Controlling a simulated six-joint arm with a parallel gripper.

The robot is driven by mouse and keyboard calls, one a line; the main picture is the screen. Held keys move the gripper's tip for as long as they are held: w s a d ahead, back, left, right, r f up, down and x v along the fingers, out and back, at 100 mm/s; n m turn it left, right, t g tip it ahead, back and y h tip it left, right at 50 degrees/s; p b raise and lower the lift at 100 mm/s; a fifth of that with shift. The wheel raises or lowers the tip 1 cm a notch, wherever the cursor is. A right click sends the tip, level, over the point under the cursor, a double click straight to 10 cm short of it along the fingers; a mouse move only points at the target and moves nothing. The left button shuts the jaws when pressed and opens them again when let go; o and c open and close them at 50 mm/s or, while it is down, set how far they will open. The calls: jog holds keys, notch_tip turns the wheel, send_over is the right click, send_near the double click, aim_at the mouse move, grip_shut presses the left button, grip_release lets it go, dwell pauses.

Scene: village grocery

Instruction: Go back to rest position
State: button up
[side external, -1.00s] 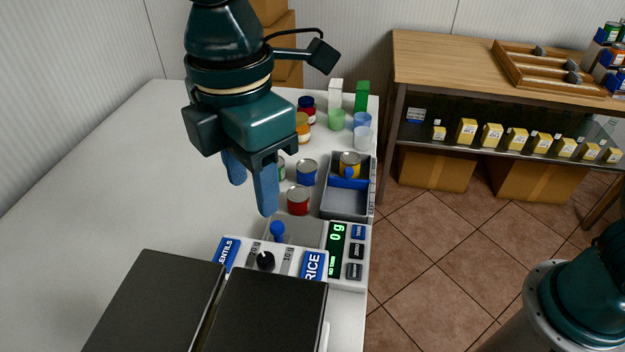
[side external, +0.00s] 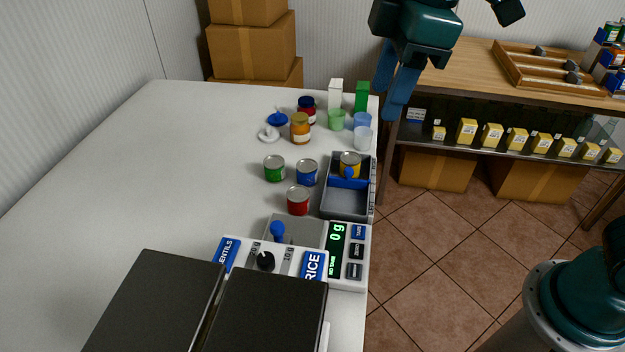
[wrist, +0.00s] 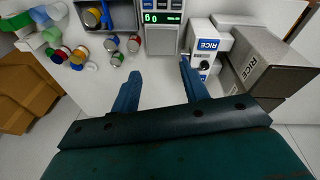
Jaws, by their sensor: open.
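My gripper (side external: 392,92) is high in the side external view, in front of the wooden shelf unit and right of the white counter's far end. Its two blue fingers are apart with nothing between them. In the wrist view my gripper (wrist: 158,88) also shows spread and empty, with the counter below it. No object touches the fingers.
The white counter (side external: 130,180) holds several cans, jars and cups, a grey tray (side external: 346,203) and a scale (side external: 340,262) reading 0 g. Dark bins (side external: 265,312) stand at the near end. The wooden shelf unit (side external: 450,70) is at the right. The counter's left is clear.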

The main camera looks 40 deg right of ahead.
jog(key=s+d+f+m+t, duration=0.1)
jog(key=s+d+f+m, duration=0.1)
jog(key=s+d+m, duration=0.3)
jog(key=s+d+f+m+t+h, duration=0.1)
jog(key=s+d+f+m+t, duration=0.1)
jog(key=s+d+m, duration=0.4)
jog(key=s+d+f, duration=0.1)
jog(key=s+d, duration=0.2)
jog(key=d, duration=0.4)
jog(key=shift+f+m+t, duration=0.15)
jog(key=shift+m+t, duration=0.15)
